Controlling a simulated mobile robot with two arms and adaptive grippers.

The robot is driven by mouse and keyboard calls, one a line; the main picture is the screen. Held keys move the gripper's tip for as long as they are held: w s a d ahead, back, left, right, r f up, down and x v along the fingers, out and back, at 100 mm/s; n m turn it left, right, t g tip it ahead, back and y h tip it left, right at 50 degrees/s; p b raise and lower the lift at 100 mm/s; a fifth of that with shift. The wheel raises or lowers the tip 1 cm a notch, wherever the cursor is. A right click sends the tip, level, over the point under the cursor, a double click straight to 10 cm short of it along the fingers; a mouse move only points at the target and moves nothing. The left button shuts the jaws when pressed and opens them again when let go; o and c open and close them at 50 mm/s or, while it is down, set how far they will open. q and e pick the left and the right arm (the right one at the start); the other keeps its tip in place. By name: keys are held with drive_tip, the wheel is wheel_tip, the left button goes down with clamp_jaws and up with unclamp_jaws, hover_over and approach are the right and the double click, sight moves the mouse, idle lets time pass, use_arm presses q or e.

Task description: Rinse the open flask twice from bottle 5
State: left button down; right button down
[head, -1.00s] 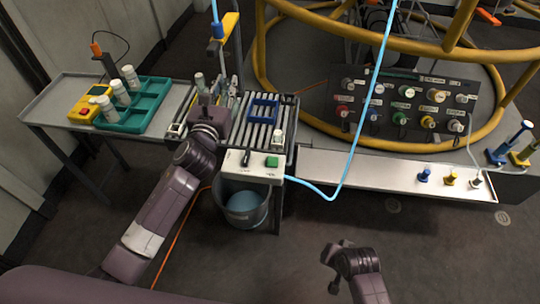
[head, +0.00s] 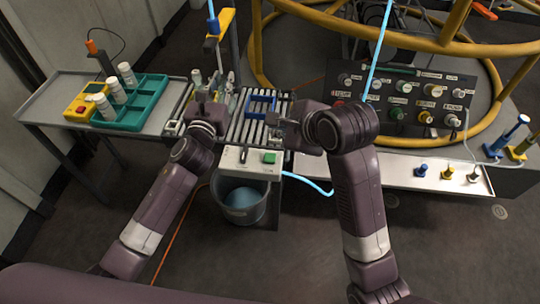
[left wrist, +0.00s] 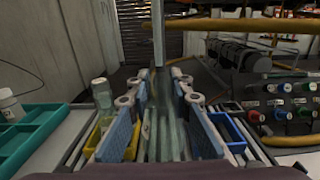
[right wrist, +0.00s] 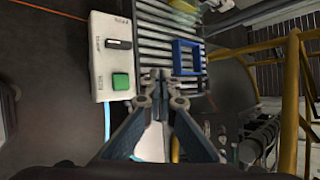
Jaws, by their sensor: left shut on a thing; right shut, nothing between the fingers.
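My left gripper (head: 208,92) is over the left end of the slatted rack, shut on a clear glassy vessel (left wrist: 166,122) that shows between its fingers in the left wrist view. I cannot tell whether this is the open flask. Another pale bottle (left wrist: 101,92) stands just left of the fingers, by a yellow holder (left wrist: 97,137). My right gripper (head: 276,124) is shut and empty at the right side of the slatted rack; its fingertips (right wrist: 160,82) touch each other. Several white-capped bottles (head: 127,74) stand in a green rack (head: 150,92). No bottle number is readable.
A white control box (head: 240,161) with a green button sits at the rack's front, above a grey bucket (head: 241,205). A blue frame (head: 262,101) lies on the slats. A blue hose, yellow rails (head: 450,45) and a valve panel (head: 425,95) are on the right.

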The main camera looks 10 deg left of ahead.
sight(271, 159)
drive_tip(key=shift+s+a+r+m+g, duration=0.35)
drive_tip(key=shift+a+r+m, duration=0.2)
drive_tip(key=shift+r, duration=0.3)
drive_tip(key=shift+f, duration=4.4)
drive_tip(key=shift+f, duration=0.4)
drive_tip(key=shift+f, duration=0.55)
drive_tip(key=shift+r, duration=0.95)
